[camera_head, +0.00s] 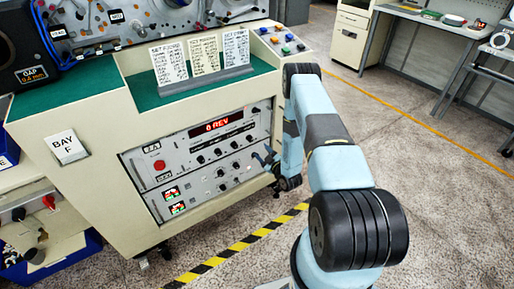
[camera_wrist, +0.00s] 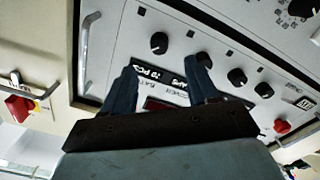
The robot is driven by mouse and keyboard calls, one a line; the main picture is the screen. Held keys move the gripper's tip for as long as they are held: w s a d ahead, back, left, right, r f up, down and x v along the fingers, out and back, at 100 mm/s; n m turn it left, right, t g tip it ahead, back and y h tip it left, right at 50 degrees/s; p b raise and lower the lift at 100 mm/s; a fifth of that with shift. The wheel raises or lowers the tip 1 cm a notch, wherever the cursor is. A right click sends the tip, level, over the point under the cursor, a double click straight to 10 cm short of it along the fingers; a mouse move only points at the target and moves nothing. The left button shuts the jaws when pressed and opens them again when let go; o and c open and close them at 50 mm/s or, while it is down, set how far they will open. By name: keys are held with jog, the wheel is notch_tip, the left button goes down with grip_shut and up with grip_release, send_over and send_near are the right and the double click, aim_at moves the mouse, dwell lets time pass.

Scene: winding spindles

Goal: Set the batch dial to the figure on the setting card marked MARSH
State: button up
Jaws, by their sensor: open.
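Three white setting cards (camera_head: 203,57) stand in a holder on the green top of the console; their writing, including any MARSH mark, is too small to read. The grey control panel (camera_head: 190,150) on the console's front carries several black knobs and a red display (camera_head: 217,125) that seems to read "0 REV". I cannot tell which knob is the batch dial. My gripper (camera_head: 265,160) is in front of the panel's right part. In the wrist view its fingers (camera_wrist: 165,65) are apart and empty, with a black knob (camera_wrist: 159,43) beyond them; contact is not visible.
A metal handle (camera_wrist: 88,45) juts out at the panel edge in the wrist view. A "BAY F" sign (camera_head: 67,147) is on the console. Open floor (camera_head: 400,150) lies right.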

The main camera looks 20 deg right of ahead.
jog(key=shift+v, duration=2.15)
